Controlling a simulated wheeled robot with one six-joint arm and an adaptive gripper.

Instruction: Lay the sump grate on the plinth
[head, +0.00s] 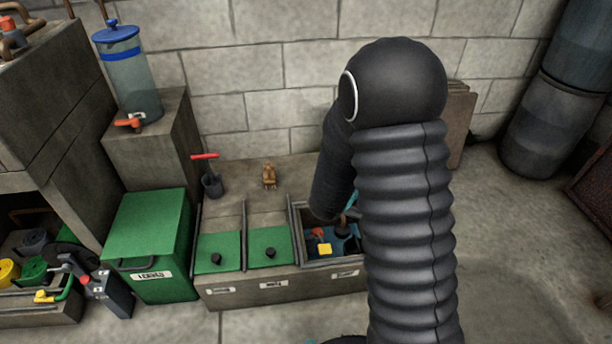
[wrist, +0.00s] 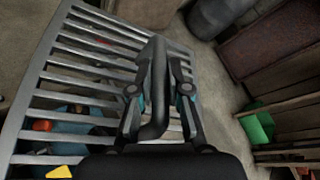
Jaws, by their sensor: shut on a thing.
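The sump grate (wrist: 70,90), a grey slatted metal panel, fills the left of the wrist view. My gripper (wrist: 161,65) is shut on a dark curved bar at the grate's right side, which looks like its handle. A blue thing, an orange-red thing and a yellow thing show through or beside the slats, so the grate hangs over or near the open compartment (head: 318,262) of the low bench. In the head view my arm hides the gripper and the grate. I cannot tell which block is the plinth.
Two green lids (head: 218,253) close the bench's other compartments. A green bin (head: 150,240) and a block (head: 150,160) bearing a water dispenser (head: 128,75) stand left. Dark barrels (head: 555,95) stand right, with boards (head: 460,120) against the wall. Wooden shelving (wrist: 285,65) shows in the wrist view.

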